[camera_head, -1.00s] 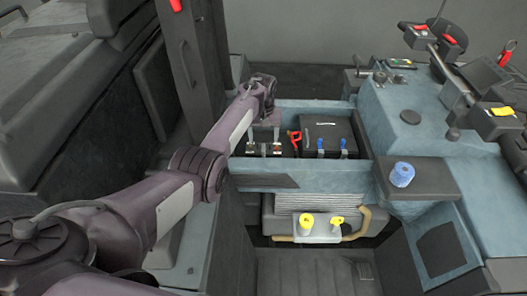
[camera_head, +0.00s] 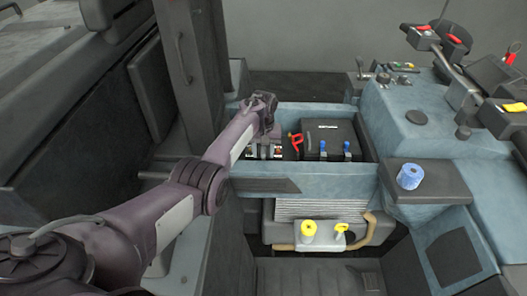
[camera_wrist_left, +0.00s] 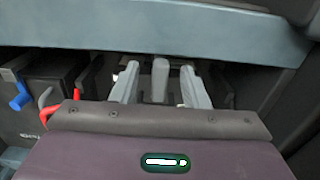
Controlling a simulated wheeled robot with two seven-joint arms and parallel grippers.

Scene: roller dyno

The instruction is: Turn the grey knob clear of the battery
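The black battery (camera_head: 330,135) sits in the blue-walled bay, with two blue terminals on its near side. Its dark side shows at the left in the left wrist view (camera_wrist_left: 48,92). A grey upright piece (camera_wrist_left: 160,75), which looks like the grey knob, stands between the fingers of my left gripper (camera_wrist_left: 160,88), away from the battery. The fingers are apart, with a gap on each side of it. In the head view my left gripper (camera_head: 265,135) is low over the bay's left part and hides most of what is under it. My right gripper is out of view.
A red lever (camera_head: 296,141) stands between the gripper and battery; it also shows in the left wrist view (camera_wrist_left: 47,114). The bay's blue front wall (camera_head: 340,177) is near the forearm. A black post (camera_head: 190,75) rises behind the arm.

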